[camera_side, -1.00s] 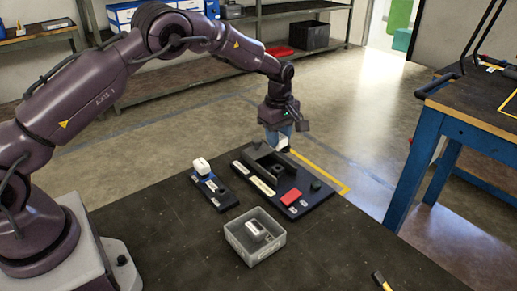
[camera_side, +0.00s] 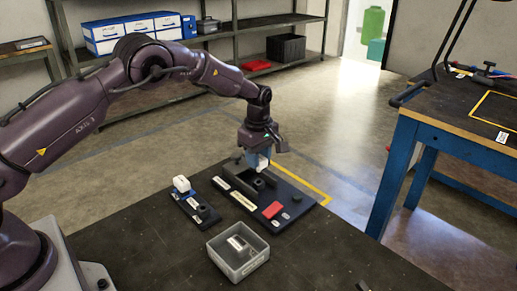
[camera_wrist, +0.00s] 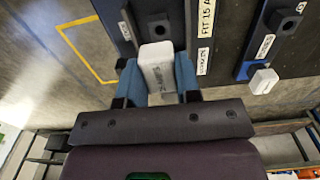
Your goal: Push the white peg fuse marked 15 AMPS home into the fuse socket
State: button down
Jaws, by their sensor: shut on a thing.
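My gripper (camera_wrist: 160,82) is shut on a white peg fuse (camera_wrist: 159,68), with one blue finger on each side. Its printed marking is too blurred to read surely. In the side view my gripper (camera_side: 260,158) holds the fuse (camera_side: 264,162) above the far part of a dark board (camera_side: 298,219). The fuse socket (camera_wrist: 158,25), a dark block with a hole, is just ahead of the fuse in the wrist view. In the side view the socket (camera_side: 258,184) is below the fuse. They look apart; the fuse's lower end is hidden in the wrist view.
Left of the board, a blue-and-black rack (camera_side: 195,203) holds another white fuse (camera_side: 181,184) and a dark socket block (camera_side: 203,212). A grey bin (camera_side: 220,259) in front holds a white-and-grey piece (camera_side: 237,243). The front table is mostly clear.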

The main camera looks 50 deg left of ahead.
aim_at(258, 171)
jog(key=shift+f, duration=1.1)
jog(key=shift+f, duration=1.7)
dwell(0.5)
jog(key=c, duration=0.7)
grip_release()
jog(key=shift+c, duration=0.2)
jog(key=shift+r, duration=0.1)
notch_tip(258, 171, up, 13)
jog(key=shift+f, duration=0.1)
